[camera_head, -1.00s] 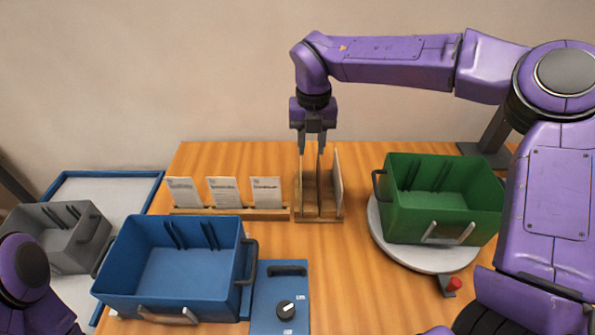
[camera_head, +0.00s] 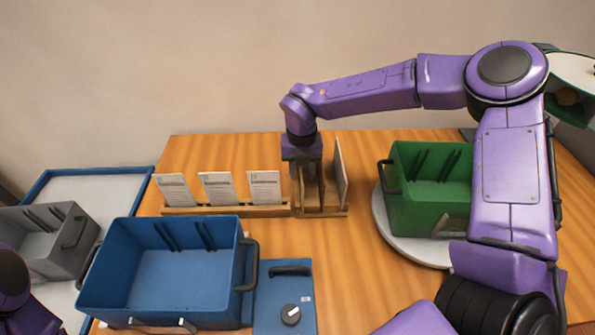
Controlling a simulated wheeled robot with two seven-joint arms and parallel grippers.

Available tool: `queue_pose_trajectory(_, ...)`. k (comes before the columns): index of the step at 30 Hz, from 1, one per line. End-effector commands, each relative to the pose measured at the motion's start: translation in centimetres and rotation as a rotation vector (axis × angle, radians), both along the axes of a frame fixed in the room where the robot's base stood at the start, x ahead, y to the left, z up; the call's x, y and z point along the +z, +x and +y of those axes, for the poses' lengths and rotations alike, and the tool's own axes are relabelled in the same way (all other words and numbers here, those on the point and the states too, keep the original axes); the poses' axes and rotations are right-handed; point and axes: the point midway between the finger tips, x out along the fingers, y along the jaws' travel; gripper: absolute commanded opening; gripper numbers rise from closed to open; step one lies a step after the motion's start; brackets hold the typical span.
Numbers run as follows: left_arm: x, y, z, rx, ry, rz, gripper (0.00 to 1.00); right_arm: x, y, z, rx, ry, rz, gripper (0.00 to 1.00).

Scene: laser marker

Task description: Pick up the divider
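The wooden rack (camera_head: 322,212) stands at the middle of the table with thin upright dividers in its slots. A divider (camera_head: 309,187) stands on the rack's left side, partly hidden by my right gripper. Another divider with a pale face (camera_head: 341,174) leans on the right side. My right gripper (camera_head: 309,198) points down into the rack. Its dark fingers look apart, one on each side of the left divider; contact is hidden. Only a purple part of my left arm shows at the lower left; its gripper is out of view.
Several white cards stand in a wooden holder (camera_head: 225,211) left of the rack. A blue bin (camera_head: 165,275) and a blue control box with a knob (camera_head: 284,300) are in front. A green bin (camera_head: 425,195) sits on a round turntable (camera_head: 405,245) at right. A grey bin (camera_head: 50,240) is far left.

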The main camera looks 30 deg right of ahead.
Motion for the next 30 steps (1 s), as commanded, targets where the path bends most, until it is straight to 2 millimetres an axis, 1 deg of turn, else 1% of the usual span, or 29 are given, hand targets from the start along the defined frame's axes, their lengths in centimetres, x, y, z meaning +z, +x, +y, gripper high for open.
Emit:
queue_pose_trajectory(3, 0.2, 0.0, 0.0, 0.0, 0.0, 0.0, 0.65, -0.9, 0.0, 0.0, 0.001, 0.0, 0.0, 0.34)
queue_pose_trajectory(8, 0.1, 0.0, 0.0, 0.0, 0.0, 0.0, 0.65, -1.0, 0.1, 0.1, 0.002, 0.0, -0.001, 0.34)
queue_pose_trajectory(9, 0.1, 0.0, 0.0, 0.0, 0.0, 0.0, 0.65, -0.9, 0.1, 0.1, 0.002, 0.0, -0.001, 0.28)
queue_pose_trajectory(11, 0.1, 0.0, 0.0, 0.0, 0.0, 0.0, 0.65, -0.9, 0.1, 0.1, 0.002, 0.0, -0.001, 0.08)
queue_pose_trajectory(12, 0.1, 0.0, 0.0, 0.0, 0.0, 0.0, 0.65, -0.9, 0.1, 0.1, 0.002, 0.0, -0.001, 0.0)
queue_pose_trajectory(20, 0.1, 0.0, 0.0, 0.0, 0.0, 0.0, 0.65, -0.9, 0.1, 0.1, 0.003, 0.0, -0.001, 0.0)
queue_pose_trajectory(23, 0.0, 0.0, 0.0, 0.0, 0.0, 0.0, 0.65, -0.5, 0.2, 0.2, 0.003, 0.0, -0.003, 0.0)
queue_pose_trajectory(26, -0.5, 0.0, 0.0, 0.0, 0.0, 0.0, 0.65, 1.0, 0.2, 0.2, 0.003, 0.001, -0.007, 0.0)
queue_pose_trajectory(30, -1.4, 0.0, 0.0, 0.0, 0.0, 0.0, 0.65, 4.4, 0.2, 0.2, 0.003, 0.001, -0.007, 0.0)
